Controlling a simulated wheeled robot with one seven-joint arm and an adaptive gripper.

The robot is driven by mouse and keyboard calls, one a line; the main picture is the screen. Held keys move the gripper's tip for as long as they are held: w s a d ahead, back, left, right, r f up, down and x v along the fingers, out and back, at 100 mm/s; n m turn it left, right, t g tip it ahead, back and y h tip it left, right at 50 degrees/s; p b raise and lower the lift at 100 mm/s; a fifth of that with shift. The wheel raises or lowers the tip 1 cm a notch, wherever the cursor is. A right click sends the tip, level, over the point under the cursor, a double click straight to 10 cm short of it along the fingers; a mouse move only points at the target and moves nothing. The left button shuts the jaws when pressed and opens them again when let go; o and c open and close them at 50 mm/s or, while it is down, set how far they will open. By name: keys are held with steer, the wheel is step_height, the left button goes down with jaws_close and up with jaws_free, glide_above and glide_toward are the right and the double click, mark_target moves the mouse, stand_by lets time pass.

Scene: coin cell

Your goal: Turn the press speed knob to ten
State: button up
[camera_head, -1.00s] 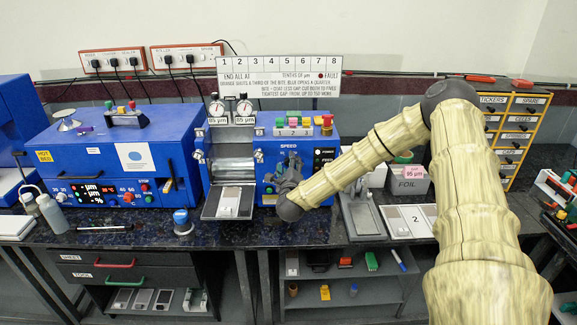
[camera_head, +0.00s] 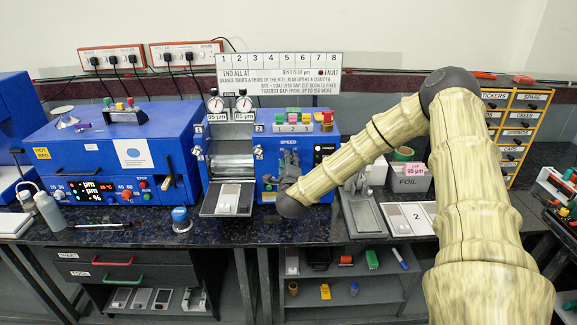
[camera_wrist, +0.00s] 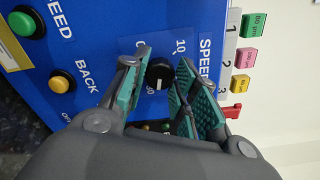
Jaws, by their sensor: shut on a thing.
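The blue press (camera_head: 262,150) stands at the middle of the bench, with its SPEED label on the front panel. My gripper (camera_head: 278,183) is at that panel, below the label, and hides the knob in the head view. In the wrist view, the round black speed knob (camera_wrist: 160,72) sits between the green-padded fingers of my gripper (camera_wrist: 158,88). The fingers are shut on it, one on each side. A white mark on the knob faces the lower side of that picture. The printed 10 (camera_wrist: 182,46) is at the upper right of the knob.
Green (camera_wrist: 22,23) and yellow (camera_wrist: 61,82) buttons lie left of the knob in the wrist view. A silver tray (camera_head: 229,198) juts from the press front. A grey FOIL box (camera_head: 410,178) and trays stand to the right, close to my arm.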

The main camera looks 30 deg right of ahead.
steer(key=shift+s+f+n+b, duration=0.15)
steer(key=shift+n+b, duration=1.15)
steer(key=shift+n, duration=3.45)
steer(key=shift+w+f+n+b, duration=0.1)
steer(key=shift+n+b, duration=1.15)
steer(key=shift+n, duration=3.45)
steer(key=shift+s+f+n+b, duration=0.15)
steer(key=shift+n+b, duration=1.15)
steer(key=shift+n, duration=3.45)
steer(key=o, duration=0.9)
steer(key=shift+o, duration=0.6)
steer(key=shift+w+d+r, duration=0.1)
steer(key=shift+d, duration=0.05)
steer(key=shift+a+r, duration=0.15)
steer(key=shift+a, duration=0.05)
